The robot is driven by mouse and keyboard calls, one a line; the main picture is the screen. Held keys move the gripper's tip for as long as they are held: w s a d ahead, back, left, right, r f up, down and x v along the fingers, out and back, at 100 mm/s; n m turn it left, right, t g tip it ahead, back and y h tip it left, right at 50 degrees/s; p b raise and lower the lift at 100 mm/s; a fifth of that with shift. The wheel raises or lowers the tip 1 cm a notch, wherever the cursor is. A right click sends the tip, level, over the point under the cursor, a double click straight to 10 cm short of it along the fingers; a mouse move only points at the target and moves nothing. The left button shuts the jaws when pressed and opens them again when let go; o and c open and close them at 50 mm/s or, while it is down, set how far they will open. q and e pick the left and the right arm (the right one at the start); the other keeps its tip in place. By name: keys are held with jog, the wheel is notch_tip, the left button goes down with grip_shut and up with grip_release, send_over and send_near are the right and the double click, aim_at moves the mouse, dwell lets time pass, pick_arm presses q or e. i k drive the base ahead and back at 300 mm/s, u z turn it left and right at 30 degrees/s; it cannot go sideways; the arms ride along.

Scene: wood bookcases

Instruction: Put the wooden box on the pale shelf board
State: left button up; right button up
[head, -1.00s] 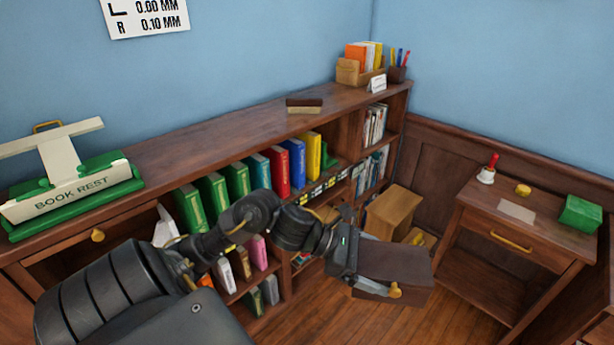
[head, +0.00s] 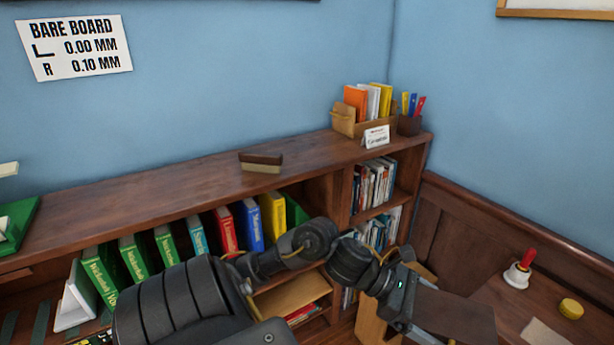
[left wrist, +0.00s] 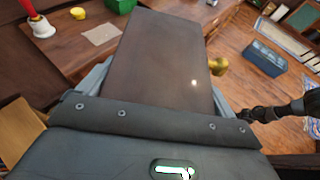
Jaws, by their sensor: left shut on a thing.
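The wooden box (head: 455,316) is dark brown. My left gripper (head: 410,308) is shut on it and holds it in the air at the lower right of the head view, in front of the desk. In the left wrist view the box (left wrist: 160,60) fills the middle between the fingers, with a brass knob (left wrist: 219,66) on its right side. The pale shelf board (head: 290,296) lies in a bay of the bookcase, left of the gripper and partly hidden by my arm. A dark arm part, apparently my right arm (left wrist: 285,110), shows at the right of the left wrist view; its jaws are unclear.
Several coloured books (head: 228,230) stand in the bookcase left of the pale board. A brown and cream block (head: 260,162) lies on the bookcase top (head: 140,195). The desk with a red-handled bell (head: 519,268) and a yellow tin (head: 571,308) is at right.

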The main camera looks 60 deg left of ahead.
aim_at(270, 299)
jog(key=i, duration=1.3)
jog(key=u, duration=2.85)
